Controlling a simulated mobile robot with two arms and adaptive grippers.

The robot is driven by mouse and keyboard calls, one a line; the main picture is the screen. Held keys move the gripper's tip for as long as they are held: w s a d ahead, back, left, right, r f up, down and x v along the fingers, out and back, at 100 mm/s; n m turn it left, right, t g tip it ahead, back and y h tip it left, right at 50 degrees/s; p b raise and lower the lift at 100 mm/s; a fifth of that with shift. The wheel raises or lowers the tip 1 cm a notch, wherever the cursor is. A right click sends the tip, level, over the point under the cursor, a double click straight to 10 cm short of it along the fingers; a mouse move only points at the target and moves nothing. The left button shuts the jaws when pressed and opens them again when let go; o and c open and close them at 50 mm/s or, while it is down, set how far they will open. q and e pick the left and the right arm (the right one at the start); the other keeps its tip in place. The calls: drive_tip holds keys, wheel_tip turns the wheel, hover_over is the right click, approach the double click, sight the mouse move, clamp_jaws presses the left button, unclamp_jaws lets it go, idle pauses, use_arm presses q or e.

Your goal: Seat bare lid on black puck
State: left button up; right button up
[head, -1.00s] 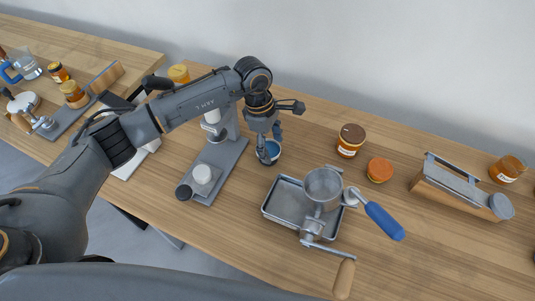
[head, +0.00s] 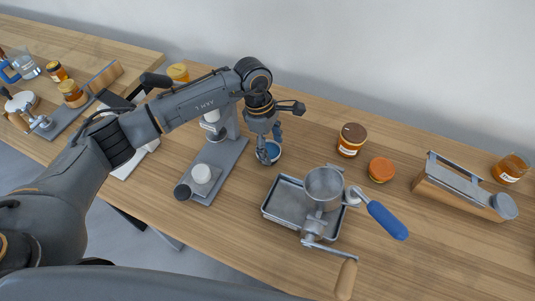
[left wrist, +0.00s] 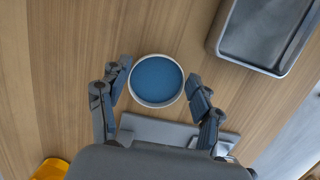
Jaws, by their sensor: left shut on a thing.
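A round lid (head: 272,151) with a blue face and a pale rim is at my left gripper (head: 268,147), just right of the grey stand. In the left wrist view, the lid (left wrist: 156,81) lies between the fingertips of my left gripper (left wrist: 157,82), which are shut on its rim. I cannot tell whether it touches the table. A dark round piece (head: 183,192), likely the black puck, is at the near end of the grey stand, left of a white round piece (head: 201,173). My right gripper is not in view.
The grey stand (head: 224,160) is left of the lid. A metal tray (head: 270,207) with a pot (head: 324,186) and a blue-handled tool (head: 386,220) is near right. Bare wood lies between.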

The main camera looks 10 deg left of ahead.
use_arm(q)
drive_tip(key=shift+f, duration=0.15)
idle(0.5)
drive_tip(key=shift+b, duration=0.35)
drive_tip(key=o, duration=1.1)
drive_tip(key=shift+a+r, duration=0.1)
drive_tip(key=shift+r, duration=0.35)
drive_tip(key=shift+p+v, duration=0.6)
drive_tip(key=shift+v, duration=0.8)
